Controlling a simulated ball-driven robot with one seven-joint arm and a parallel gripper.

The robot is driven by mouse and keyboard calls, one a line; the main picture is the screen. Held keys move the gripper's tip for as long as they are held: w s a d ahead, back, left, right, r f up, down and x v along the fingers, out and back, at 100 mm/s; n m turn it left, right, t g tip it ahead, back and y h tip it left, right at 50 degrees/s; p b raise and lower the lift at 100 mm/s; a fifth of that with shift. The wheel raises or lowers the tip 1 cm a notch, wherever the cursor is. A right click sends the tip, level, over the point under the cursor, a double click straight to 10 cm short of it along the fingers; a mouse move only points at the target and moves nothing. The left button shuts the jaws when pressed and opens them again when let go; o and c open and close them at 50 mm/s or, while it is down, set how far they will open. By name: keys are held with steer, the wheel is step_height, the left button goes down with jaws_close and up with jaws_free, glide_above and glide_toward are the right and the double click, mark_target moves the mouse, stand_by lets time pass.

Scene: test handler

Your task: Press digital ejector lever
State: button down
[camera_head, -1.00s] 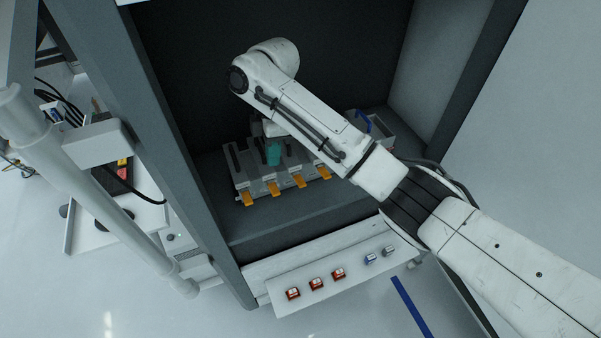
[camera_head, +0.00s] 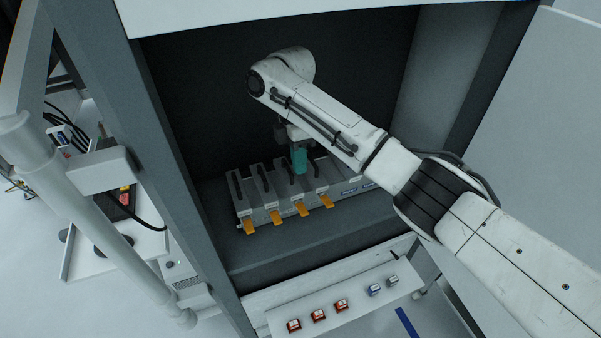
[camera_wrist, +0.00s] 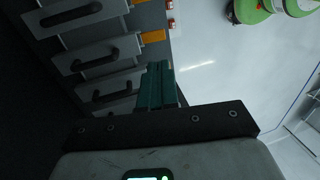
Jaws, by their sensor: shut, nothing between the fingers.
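A row of grey modules (camera_head: 262,194) with black handles stands on the shelf inside the dark cabinet. Several orange ejector levers stick out of their front edge, among them the leftmost (camera_head: 250,227), the second (camera_head: 276,216), the third (camera_head: 302,208) and the rightmost (camera_head: 327,201). I cannot read which one is digital. My gripper (camera_head: 299,160) has teal fingers, shut and empty, pointing down above the right part of the row. In the wrist view the fingers (camera_wrist: 157,85) show beside the handles, with an orange lever (camera_wrist: 153,37) beyond them, apart.
The cabinet's left post (camera_head: 165,160) and dark back wall bound the space. Below the shelf, a white panel (camera_head: 350,309) carries red and grey-blue switches. Blue-labelled parts (camera_head: 348,190) lie right of the levers. Green round objects (camera_wrist: 265,8) show in the wrist view.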

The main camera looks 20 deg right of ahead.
mark_target(304, 212)
steer(key=p+x, duration=0.2)
steer(key=x, duration=1)
steer(key=shift+f, duration=0.15)
